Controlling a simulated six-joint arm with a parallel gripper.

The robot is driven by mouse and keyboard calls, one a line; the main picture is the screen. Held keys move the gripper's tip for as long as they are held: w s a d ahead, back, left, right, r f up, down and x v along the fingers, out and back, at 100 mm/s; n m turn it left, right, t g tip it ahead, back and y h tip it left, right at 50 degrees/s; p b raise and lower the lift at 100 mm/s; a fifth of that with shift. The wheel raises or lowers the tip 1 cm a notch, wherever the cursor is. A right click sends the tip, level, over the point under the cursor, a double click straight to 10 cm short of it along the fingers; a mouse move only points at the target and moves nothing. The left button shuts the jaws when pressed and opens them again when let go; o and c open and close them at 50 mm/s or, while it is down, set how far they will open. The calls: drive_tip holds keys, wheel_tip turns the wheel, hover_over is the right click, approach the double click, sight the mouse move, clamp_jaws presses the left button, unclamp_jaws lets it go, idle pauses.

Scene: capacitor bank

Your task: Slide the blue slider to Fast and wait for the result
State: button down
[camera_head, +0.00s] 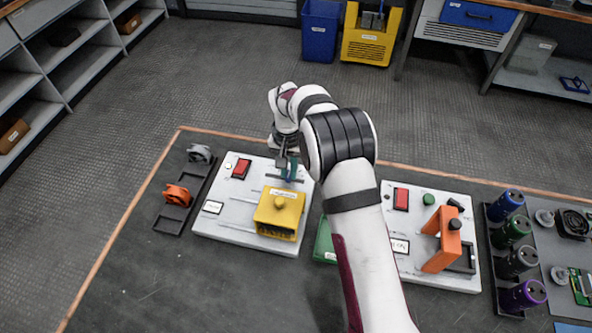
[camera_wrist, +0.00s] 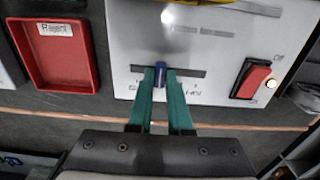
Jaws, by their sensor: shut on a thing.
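In the wrist view the blue slider (camera_wrist: 160,74) stands in a dark slot (camera_wrist: 192,72), a little left of the slot's middle. My gripper (camera_wrist: 160,79) has its teal fingers closed on either side of it. In the head view my gripper (camera_head: 288,170) is over the panel's far edge and hides the slider. The labels by the slot are too blurred to read. A small lamp (camera_wrist: 271,84) beside the switch looks white.
A rack with an orange part (camera_head: 177,194) lies left. Coloured cylinders (camera_head: 518,230) stand at the right. A red tray (camera_wrist: 90,70) lies close beside the panel. The front left bench is clear.

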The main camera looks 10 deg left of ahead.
sight(268, 175)
drive_tip(key=shift+a, duration=2.9)
drive_tip(key=c, duration=1.1)
unclamp_jaws()
drive_tip(key=shift+o, duration=0.3)
wheel_tip(268, 175, up, 7)
